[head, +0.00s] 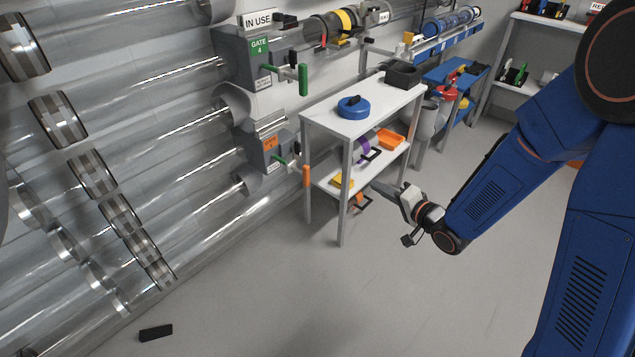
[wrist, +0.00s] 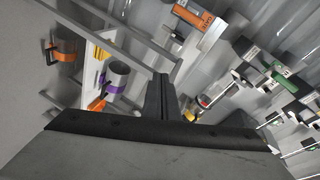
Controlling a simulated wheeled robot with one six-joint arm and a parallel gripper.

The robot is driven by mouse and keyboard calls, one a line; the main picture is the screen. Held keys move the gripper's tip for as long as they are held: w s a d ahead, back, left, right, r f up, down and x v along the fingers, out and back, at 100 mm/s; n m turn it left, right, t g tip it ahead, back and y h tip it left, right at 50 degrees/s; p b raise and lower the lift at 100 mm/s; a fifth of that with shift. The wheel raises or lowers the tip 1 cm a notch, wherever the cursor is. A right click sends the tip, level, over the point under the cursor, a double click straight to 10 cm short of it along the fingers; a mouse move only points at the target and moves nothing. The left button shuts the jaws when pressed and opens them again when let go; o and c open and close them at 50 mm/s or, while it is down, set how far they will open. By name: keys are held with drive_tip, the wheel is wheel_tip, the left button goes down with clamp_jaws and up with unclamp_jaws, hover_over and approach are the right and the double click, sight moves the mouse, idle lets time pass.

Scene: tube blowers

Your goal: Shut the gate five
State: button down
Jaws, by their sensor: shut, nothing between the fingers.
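A grey gate box with an orange label (head: 270,143) is mounted on the tubes at the left of the head view, below the green-labelled gate 4 box (head: 259,48). Its label is too small to read. A rod runs from it to an upright orange handle (head: 306,176), just left of the white shelf table's front leg. My gripper (head: 378,188) is to the right of this handle, apart from it, in front of the table's lower part. In the wrist view its dark fingers (wrist: 162,92) are together and empty.
The white shelf table (head: 340,123) stands between the tubes and my arm, with a blue round item (head: 354,107) and a dark bin (head: 403,75) on top. Gate 4 has a green handle (head: 303,79). A black block (head: 156,333) lies on the floor.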

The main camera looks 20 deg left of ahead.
drive_tip(key=s+a+f+m+g+y, duration=0.1)
drive_tip(key=s+a+f+g+y, duration=0.1)
drive_tip(key=s+a+f+y, duration=0.3)
approach(293, 166)
drive_tip(key=shift+s+d+r+h, duration=0.1)
drive_tip(key=shift+s+d+h, duration=0.1)
drive_tip(key=shift+d+h, duration=0.2)
idle(0.3)
drive_tip(key=x, duration=0.8)
drive_tip(key=shift+w+a, duration=0.15)
drive_tip(key=shift+a, duration=0.25)
drive_tip(key=shift+w+a+r+m, duration=0.1)
drive_tip(key=shift+w+a+m, duration=0.1)
drive_tip(key=shift+a+m, duration=0.15)
